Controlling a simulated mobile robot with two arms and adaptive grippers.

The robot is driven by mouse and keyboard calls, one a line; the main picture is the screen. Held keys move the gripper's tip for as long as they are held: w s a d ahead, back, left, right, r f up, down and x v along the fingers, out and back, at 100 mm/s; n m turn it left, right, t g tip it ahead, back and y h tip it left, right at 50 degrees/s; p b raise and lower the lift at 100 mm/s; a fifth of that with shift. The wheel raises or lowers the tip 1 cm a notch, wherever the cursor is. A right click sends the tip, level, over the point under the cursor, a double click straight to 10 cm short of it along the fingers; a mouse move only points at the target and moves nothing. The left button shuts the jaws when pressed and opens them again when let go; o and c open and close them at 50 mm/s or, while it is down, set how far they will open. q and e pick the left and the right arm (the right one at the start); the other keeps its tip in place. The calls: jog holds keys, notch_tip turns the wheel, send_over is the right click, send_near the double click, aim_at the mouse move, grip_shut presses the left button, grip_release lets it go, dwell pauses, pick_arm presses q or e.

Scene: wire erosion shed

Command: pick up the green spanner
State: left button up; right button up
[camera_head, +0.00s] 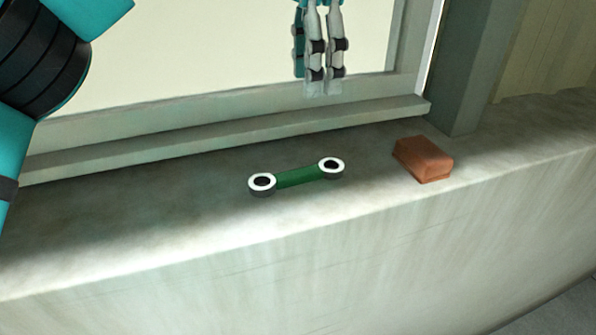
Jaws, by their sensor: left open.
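The green spanner (297,177) lies on a grey stone ledge (180,215) below a window. It has a green handle and a white ring with a dark centre at each end. It lies slightly slanted, its right end farther back. My left gripper (323,88) hangs fingers down at the top of the view, above the spanner in the picture and apart from it. Its fingers are narrowly open and empty. My right gripper is not in view.
A reddish-brown block (423,159) sits on the ledge to the right of the spanner. The window frame (250,125) runs behind, with a grey post (476,70) at right. The ledge left of the spanner is clear; its front edge drops away.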

pick_arm(q)
send_near(301, 172)
jog(key=shift+w+d+f, duration=0.25)
jog(key=shift+w+d, duration=0.15)
jog(key=shift+d, duration=0.15)
jog(key=f, duration=0.3)
jog(key=shift+w, duration=0.2)
jog(key=shift+a+f, duration=0.1)
jog(key=shift+s+f, duration=0.2)
jog(key=f, duration=0.1)
jog(key=f+p, duration=0.1)
jog(key=f, duration=0.1)
jog(key=a+f+p, duration=0.1)
jog(key=shift+s+f, duration=0.15)
jog(key=shift+s, duration=0.2)
jog(key=shift+f, duration=0.15)
jog(key=shift+d, duration=0.1)
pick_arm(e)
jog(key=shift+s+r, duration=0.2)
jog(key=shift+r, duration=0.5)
pick_arm(q)
jog(key=shift+c, duration=0.7)
grip_shut()
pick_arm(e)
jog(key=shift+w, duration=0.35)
